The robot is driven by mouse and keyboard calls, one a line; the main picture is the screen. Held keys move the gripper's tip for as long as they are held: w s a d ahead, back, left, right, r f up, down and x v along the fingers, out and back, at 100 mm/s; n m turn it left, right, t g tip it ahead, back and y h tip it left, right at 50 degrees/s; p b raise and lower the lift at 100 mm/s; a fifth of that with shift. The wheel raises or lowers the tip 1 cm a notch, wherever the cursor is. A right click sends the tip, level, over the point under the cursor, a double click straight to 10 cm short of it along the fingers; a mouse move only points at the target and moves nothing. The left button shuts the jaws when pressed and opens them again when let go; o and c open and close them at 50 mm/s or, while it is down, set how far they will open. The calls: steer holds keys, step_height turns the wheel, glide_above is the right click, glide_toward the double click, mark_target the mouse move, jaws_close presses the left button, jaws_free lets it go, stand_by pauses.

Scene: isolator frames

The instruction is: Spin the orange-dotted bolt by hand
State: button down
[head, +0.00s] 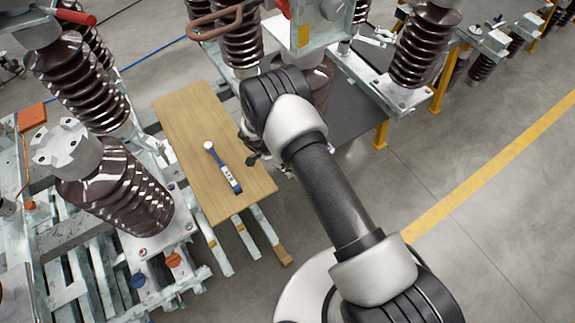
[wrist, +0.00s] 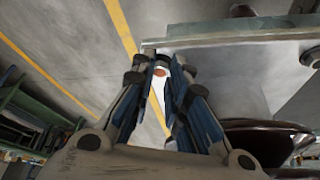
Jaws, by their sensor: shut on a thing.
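In the wrist view, an orange dot on a small bolt head (wrist: 160,72) shows between my fingertips. My gripper (wrist: 158,62) has its two fingers closed in on the bolt from both sides, below the edge of a grey metal plate (wrist: 235,60). The bolt's shank is not clear. In the head view, my gripper (head: 252,150) is mostly hidden by my own wrist, beside the wooden board's right edge, and the bolt cannot be seen there.
A wooden board (head: 180,125) holds a blue-and-white wrench-like tool (head: 224,170). Brown ribbed insulators (head: 115,195) stand on metal frames at left and behind. Another insulator (head: 425,45) stands at upper right. Open floor (head: 500,240) with a yellow line lies to the right.

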steer(key=shift+d, duration=0.1)
steer(key=c, duration=1.5)
jaws_free()
